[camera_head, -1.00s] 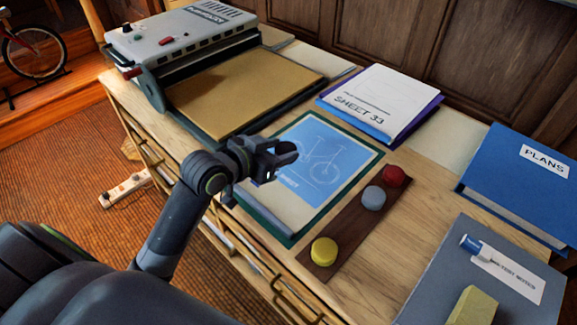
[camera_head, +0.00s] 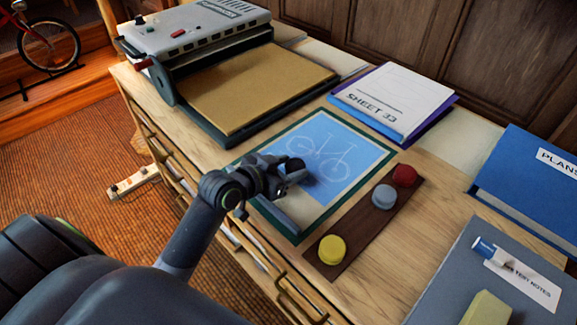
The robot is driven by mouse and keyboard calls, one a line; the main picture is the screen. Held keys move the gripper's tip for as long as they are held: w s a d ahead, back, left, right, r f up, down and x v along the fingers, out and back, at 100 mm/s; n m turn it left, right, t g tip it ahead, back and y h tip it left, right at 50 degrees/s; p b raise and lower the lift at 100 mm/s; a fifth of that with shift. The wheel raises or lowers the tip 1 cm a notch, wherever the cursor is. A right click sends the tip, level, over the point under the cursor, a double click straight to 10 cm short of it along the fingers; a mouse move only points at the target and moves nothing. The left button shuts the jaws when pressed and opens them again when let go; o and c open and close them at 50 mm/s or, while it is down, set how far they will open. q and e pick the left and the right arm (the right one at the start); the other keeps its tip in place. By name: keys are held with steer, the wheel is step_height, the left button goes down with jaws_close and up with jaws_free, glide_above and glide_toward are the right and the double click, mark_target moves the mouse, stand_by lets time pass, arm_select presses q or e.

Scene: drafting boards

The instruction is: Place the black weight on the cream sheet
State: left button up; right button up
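My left gripper (camera_head: 291,172) is over the lower left part of a sheet (camera_head: 345,182) with a blue bicycle drawing and a pale cream border, lying on a green mat (camera_head: 293,236). Dark rounded shapes show at its fingertips. They blend with the fingers, so I cannot tell whether it holds the black weight. No black weight stands out elsewhere. A brown strip (camera_head: 357,222) right of the mat bears a yellow weight (camera_head: 332,249), a grey weight (camera_head: 384,196) and a red weight (camera_head: 405,175), with a bare stretch between yellow and grey. My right gripper is not in view.
A grey machine (camera_head: 195,38) with a tan bed (camera_head: 250,85) stands at the back left. A "SHEET 33" pad (camera_head: 398,97) lies behind the mat. A blue binder (camera_head: 530,180) and a grey folder (camera_head: 450,270) with a marker (camera_head: 490,248) and yellow block (camera_head: 487,308) are at the right.

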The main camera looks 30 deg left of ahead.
arm_select(q)
steer(key=o, duration=0.4)
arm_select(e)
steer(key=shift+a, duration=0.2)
arm_select(q)
steer(key=shift+r, duration=0.1)
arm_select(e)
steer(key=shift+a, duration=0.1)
arm_select(q)
steer(key=shift+s+r, duration=0.1)
steer(key=shift+r, duration=0.05)
steer(key=p+v, duration=0.1)
steer(key=v, duration=0.9)
steer(key=shift+s+a, duration=0.1)
steer(key=shift+s, duration=0.05)
steer(key=shift+s+a+r+p, duration=0.15)
steer(key=shift+s+r+p, duration=0.15)
steer(key=shift+s, duration=0.35)
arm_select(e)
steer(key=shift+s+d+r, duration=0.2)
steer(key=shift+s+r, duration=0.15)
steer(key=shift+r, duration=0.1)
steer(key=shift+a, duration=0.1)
